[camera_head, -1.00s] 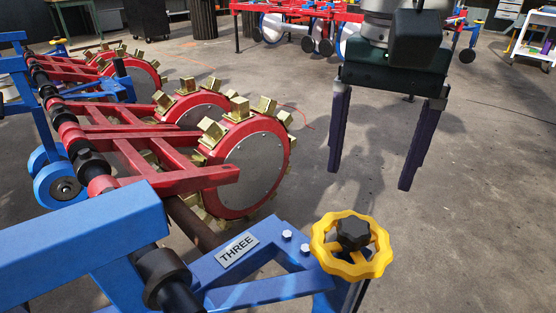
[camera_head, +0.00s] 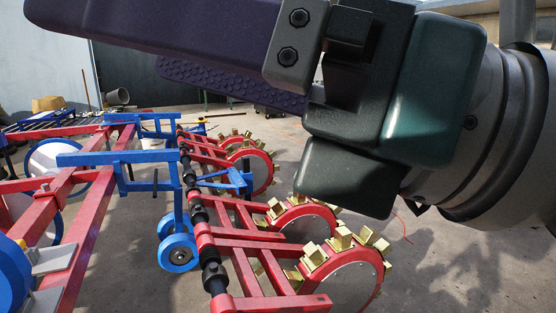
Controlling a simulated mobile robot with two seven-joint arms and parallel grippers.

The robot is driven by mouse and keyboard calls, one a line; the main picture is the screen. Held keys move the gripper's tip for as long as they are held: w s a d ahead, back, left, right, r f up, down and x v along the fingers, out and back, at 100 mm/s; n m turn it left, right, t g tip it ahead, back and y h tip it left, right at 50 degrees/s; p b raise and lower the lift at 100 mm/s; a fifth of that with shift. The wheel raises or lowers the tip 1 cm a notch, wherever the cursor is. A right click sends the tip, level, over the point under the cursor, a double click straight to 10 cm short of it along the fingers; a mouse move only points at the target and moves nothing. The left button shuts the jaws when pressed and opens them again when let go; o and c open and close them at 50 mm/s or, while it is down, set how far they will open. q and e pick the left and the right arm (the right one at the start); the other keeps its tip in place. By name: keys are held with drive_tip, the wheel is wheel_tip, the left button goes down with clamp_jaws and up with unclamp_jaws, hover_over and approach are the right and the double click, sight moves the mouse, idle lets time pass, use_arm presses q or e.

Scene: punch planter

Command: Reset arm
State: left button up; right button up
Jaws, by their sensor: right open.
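My right gripper (camera_head: 100,42) fills the top of the view, very close to the camera. Its dark purple fingers point left, apart and with nothing visible between them. The punch planter stands below and behind it. Its red punch wheels (camera_head: 352,285) carry brass-coloured punches and grey discs, and line up along a dark shaft. Red arms and blue frame bars (camera_head: 120,157) join them. The gripper body hides part of the background and overlaps the view above the wheels. My left gripper is not in view.
A pair of small blue wheels (camera_head: 178,250) hangs from the frame. Red beams (camera_head: 75,240) run along the left. Open concrete floor (camera_head: 450,270) lies at the right. A white bucket (camera_head: 155,128) and a wall (camera_head: 45,65) are behind.

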drive_tip(key=w+d+r+m+t+h+p, duration=0.35)
drive_tip(key=r+m+t, duration=0.25)
drive_tip(key=m, duration=0.3)
drive_tip(key=w+d+r+m+t+h+p, duration=0.35)
drive_tip(key=d+r+m+t, duration=0.2)
drive_tip(key=m, duration=0.35)
drive_tip(key=d+f+m+h+p, duration=0.2)
drive_tip(key=d+m+h+p, duration=0.7)
drive_tip(key=m, duration=0.6)
drive_tip(key=s+d+f+m+g+h+p, duration=0.4)
drive_tip(key=s+d+f+m+g+p, duration=0.1)
drive_tip(key=s+f+m+g, duration=0.15)
drive_tip(key=s+f+m+g+p, duration=0.1)
drive_tip(key=s+m+g+p, duration=0.55)
drive_tip(key=s, duration=0.85)
use_arm(q)
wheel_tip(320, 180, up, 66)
drive_tip(key=p, duration=3.5)
use_arm(e)
wheel_tip(320, 180, up, 36)
drive_tip(key=w+n, duration=0.1)
drive_tip(key=shift+d+y, duration=0.3)
drive_tip(key=shift+d, duration=0.15)
drive_tip(key=shift+g, duration=0.25)
